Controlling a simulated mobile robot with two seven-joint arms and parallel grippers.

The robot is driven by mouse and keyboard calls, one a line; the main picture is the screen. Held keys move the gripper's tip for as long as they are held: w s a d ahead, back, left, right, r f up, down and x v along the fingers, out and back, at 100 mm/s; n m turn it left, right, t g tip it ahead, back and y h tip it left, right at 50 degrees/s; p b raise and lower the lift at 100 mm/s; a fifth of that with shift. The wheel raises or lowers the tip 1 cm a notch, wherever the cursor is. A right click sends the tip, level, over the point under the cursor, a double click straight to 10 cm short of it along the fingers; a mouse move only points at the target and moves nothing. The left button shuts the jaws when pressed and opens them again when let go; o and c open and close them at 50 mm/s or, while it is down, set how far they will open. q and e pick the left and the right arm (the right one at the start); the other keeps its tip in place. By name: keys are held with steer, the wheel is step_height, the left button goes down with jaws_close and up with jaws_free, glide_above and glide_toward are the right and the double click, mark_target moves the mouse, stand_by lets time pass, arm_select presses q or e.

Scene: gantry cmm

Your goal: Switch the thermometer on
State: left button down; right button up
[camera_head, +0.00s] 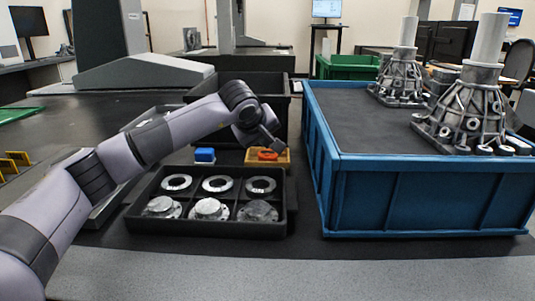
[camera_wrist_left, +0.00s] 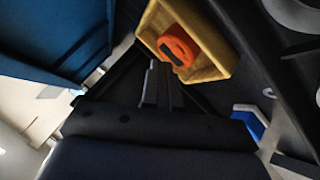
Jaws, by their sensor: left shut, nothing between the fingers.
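An orange, rounded object with a dark patch (camera_head: 267,155) sits in a small yellow tray (camera_head: 283,163); I cannot tell for sure that it is the thermometer. It also shows in the left wrist view (camera_wrist_left: 178,48), inside the yellow tray (camera_wrist_left: 222,62). My left gripper (camera_head: 272,146) is shut and empty, just above the orange object in the head view. In the left wrist view the fingers (camera_wrist_left: 156,84) point toward the yellow tray's near edge. I cannot tell whether they touch. No switch or reading is legible. My right gripper is in neither view.
A blue-and-white object (camera_head: 204,155) stands left of the yellow tray. A black compartment tray (camera_head: 215,226) with metal rings and flanges lies in front. A large blue crate (camera_head: 420,200) with metal castings stands at right. A black bin (camera_head: 285,100) is behind.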

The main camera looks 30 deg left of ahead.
arm_select(q)
steer(key=shift+f, duration=0.1)
stand_by(0.4)
steer(key=shift+f, duration=0.4)
steer(key=shift+f, duration=0.2)
stand_by(0.4)
steer(key=shift+r+p, duration=0.55)
steer(key=shift+r, duration=0.15)
step_height(320, 180, up, 6)
steer(key=p, duration=0.5)
